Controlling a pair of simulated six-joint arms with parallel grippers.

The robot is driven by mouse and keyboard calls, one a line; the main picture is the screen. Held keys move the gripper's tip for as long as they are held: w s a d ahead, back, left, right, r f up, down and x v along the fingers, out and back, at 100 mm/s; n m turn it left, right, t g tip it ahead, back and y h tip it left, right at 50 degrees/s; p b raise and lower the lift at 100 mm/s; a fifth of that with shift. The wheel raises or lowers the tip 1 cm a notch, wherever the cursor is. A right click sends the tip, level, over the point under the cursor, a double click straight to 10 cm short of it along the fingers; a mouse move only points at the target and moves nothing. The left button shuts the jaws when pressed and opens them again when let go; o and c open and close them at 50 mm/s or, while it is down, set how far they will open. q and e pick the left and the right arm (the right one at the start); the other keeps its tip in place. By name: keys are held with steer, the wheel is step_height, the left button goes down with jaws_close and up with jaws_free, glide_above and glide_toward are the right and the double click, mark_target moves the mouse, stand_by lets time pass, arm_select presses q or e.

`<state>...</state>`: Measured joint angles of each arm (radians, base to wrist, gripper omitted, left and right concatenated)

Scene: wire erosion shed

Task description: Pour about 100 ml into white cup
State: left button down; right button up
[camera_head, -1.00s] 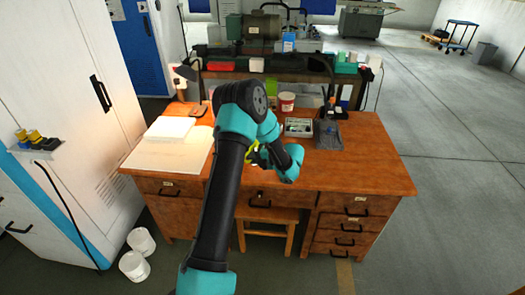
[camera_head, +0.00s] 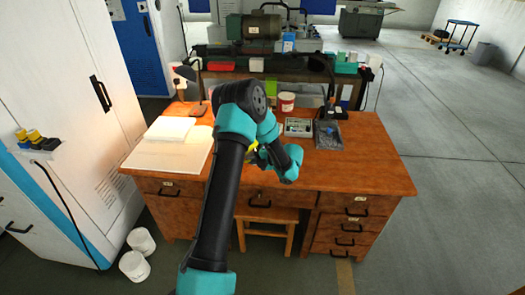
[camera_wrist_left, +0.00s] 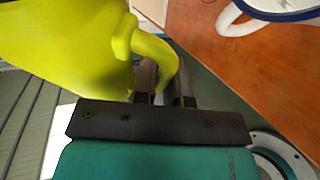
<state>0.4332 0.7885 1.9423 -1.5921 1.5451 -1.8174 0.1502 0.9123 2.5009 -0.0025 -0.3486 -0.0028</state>
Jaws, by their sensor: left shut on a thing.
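A yellow-green jug (camera_wrist_left: 65,45) fills the upper left of the left wrist view. My left gripper (camera_wrist_left: 165,84) is shut on the jug's handle. In the head view my left gripper (camera_head: 261,157) is above the front of the desk, and only a small yellow part of the jug (camera_head: 252,147) shows past my arm. A white cup with a blue rim (camera_wrist_left: 232,17) is cut off at the top right of the wrist view, on the brown desk and apart from the jug. My arm hides that cup in the head view. The jug's contents are not visible.
The wooden desk (camera_head: 375,165) carries a pale board (camera_head: 160,158) at left, a red-and-white tub (camera_head: 287,101), a box of small parts (camera_head: 298,127) and a grey tray (camera_head: 328,138). A stool (camera_head: 267,217) stands below. The desk's right side is clear.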

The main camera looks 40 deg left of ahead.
arm_select(q)
steer(key=shift+s+f+n+t, duration=0.15)
steer(key=shift+f+n+t, duration=0.05)
steer(key=shift+n+t, duration=0.5)
steer(key=shift+n, duration=0.1)
steer(key=shift+w+r+n+t, duration=0.2)
steer(key=shift+w+n+t, duration=0.1)
steer(key=shift+w, duration=0.05)
steer(key=shift+w+f, duration=0.1)
steer(key=shift+f, duration=0.05)
steer(key=shift+w+f+n+t+h, duration=0.3)
steer(key=shift+w+f+n+t, duration=0.1)
steer(key=shift+w+n+t, duration=0.15)
stand_by(1.3)
